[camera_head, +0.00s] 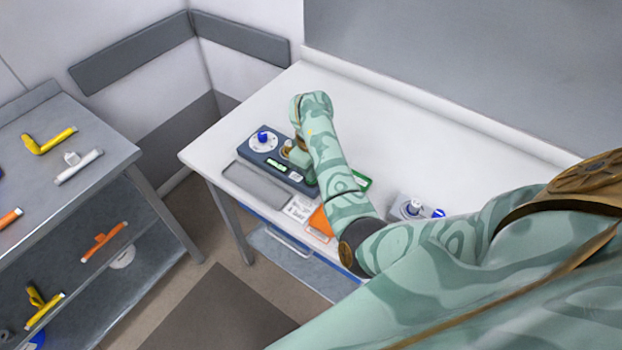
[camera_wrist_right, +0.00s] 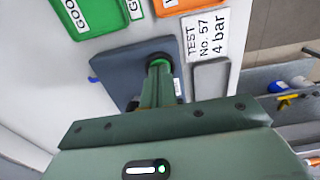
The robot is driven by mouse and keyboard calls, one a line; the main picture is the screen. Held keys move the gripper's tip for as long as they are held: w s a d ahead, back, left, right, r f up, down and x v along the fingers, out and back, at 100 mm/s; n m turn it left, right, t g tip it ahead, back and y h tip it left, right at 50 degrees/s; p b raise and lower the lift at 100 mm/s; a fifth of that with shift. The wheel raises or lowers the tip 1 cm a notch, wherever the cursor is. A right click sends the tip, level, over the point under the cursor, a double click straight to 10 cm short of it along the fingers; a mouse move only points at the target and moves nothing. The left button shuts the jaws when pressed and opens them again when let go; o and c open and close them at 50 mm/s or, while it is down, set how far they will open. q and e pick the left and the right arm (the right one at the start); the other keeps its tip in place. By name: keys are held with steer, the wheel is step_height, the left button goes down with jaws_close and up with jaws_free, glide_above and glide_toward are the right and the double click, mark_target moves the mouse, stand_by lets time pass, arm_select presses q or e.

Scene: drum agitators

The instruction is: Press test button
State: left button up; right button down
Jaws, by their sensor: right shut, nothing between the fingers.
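A dark grey-blue test unit (camera_head: 254,156) stands on the white bench. It bears a blue knob on a white round plate (camera_head: 262,143) and a lit green display (camera_head: 277,165). My right gripper (camera_head: 306,170) reaches down over the unit's right part and hides some of it. In the right wrist view the unit (camera_wrist_right: 118,72) lies below the shut, empty fingers (camera_wrist_right: 160,66). A bright green rim, perhaps the test button, shows at the fingertips (camera_wrist_right: 166,58). The fingers cover most of it, and I cannot tell whether they touch it. My left gripper is not in view.
A grey tray (camera_head: 256,184) lies in front of the unit. A label reading "TEST No. 57 4 bar" (camera_wrist_right: 205,36), an orange tray (camera_head: 320,222) and a green tray (camera_head: 362,182) lie beside it. A grey fixture (camera_head: 400,208) stands farther right. The bench's back is clear.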

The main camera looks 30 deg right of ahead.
step_height(320, 180, up, 7)
steer(key=p, duration=0.5)
steer(key=shift+p, duration=0.35)
steer(key=shift+f, duration=0.1)
stand_by(0.3)
